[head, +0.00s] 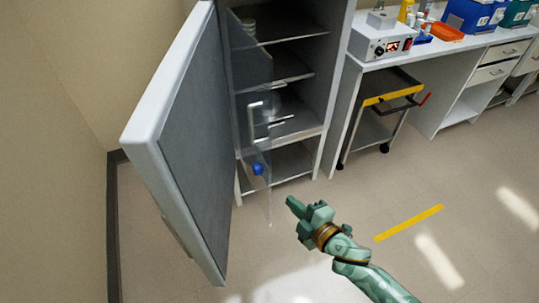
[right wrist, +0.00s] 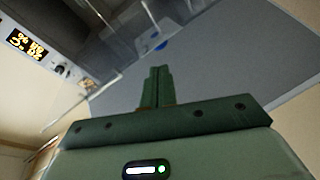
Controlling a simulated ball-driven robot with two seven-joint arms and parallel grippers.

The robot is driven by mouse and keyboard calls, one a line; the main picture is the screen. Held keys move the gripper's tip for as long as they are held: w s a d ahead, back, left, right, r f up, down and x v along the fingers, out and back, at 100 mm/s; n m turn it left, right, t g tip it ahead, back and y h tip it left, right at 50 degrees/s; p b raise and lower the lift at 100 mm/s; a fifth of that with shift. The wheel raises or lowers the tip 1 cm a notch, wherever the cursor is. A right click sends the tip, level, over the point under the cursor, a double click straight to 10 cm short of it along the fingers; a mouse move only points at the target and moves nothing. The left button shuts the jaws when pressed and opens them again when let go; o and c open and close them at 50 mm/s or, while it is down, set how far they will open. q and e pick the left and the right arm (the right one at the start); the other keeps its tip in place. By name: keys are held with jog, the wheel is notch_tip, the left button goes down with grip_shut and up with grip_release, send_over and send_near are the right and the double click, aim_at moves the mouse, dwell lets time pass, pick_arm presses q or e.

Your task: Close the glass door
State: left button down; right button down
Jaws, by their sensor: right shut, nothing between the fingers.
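The glass door (head: 262,190) is a clear panel standing open at the front of a tall cabinet (head: 327,100). It carries a pale bar handle (head: 251,118) and a blue round piece (head: 258,168). Its exact edges are hard to see. In the right wrist view the clear panel (right wrist: 118,50) shows beyond my fingers, with the blue piece (right wrist: 160,46). My right gripper (head: 290,201) is shut and empty, to the right of the panel's lower part in the head view. I cannot tell how far apart they are. My left gripper is in neither view.
A thick grey door (head: 190,120) stands wide open at the left, near the wall. A bench (head: 440,52) with a control box (head: 383,40) and a wheeled cart (head: 378,125) stand at the right. Open floor (head: 440,190) lies in front, with a yellow stripe (head: 408,222).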

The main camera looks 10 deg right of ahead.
aim_at(270, 162)
jog(key=a+r+n+t+y, duration=0.1)
jog(key=a+r+n+y, duration=0.3)
jog(key=r, duration=0.4)
jog(key=shift+n+h, duration=0.6)
jog(key=shift+n, duration=0.1)
jog(key=shift+w+a+b, duration=0.2)
jog(key=shift+w+a, duration=0.05)
jog(key=shift+w, duration=1.2)
jog(key=shift+w+a+b, duration=0.2)
jog(key=shift+w, duration=1.2)
jog(key=shift+w+a+b, duration=0.2)
jog(key=shift+w+a, duration=0.05)
jog(key=shift+w, duration=1.2)
jog(key=shift+d, duration=0.1)
